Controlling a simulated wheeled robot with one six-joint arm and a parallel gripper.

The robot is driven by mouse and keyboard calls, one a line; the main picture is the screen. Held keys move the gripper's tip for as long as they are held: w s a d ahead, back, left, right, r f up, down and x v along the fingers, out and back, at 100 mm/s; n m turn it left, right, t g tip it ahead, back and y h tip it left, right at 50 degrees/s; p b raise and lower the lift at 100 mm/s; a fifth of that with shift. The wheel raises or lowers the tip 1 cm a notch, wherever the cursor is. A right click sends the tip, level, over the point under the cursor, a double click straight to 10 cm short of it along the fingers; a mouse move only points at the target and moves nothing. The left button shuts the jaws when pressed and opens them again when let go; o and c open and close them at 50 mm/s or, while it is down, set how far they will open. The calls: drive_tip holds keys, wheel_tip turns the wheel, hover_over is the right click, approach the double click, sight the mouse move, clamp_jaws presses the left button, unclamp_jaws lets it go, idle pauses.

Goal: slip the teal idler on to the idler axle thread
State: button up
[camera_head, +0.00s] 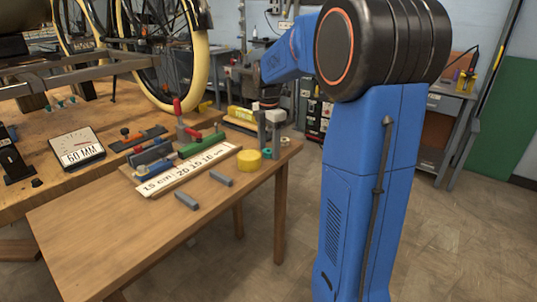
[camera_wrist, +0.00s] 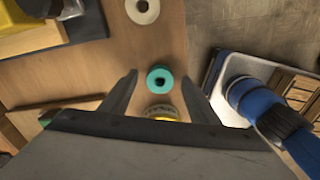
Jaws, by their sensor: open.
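The teal idler (camera_head: 267,154) is a small ring lying near the right end of the wooden bench. In the wrist view the teal idler (camera_wrist: 160,79) lies flat with its dark centre hole facing up, between the fingertips in the picture. My gripper (camera_head: 269,140) points down over it with both grey fingers apart. The wrist view also shows my gripper (camera_wrist: 160,78) open, a finger to each side of the idler and a gap on both sides. I cannot tell the fingertips' exact height. I cannot make out the idler axle thread in either view.
A yellow roll (camera_head: 249,161) stands close by the idler; its edge (camera_wrist: 163,112) shows near my gripper. A pale ring (camera_wrist: 142,10) lies beyond. The trike frame (camera_head: 70,75) with pale-yellow-tyred wheels is at back left. The bench front (camera_head: 120,240) is clear.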

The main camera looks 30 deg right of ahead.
drive_tip(key=c, duration=1.1)
drive_tip(key=shift+c, duration=0.2)
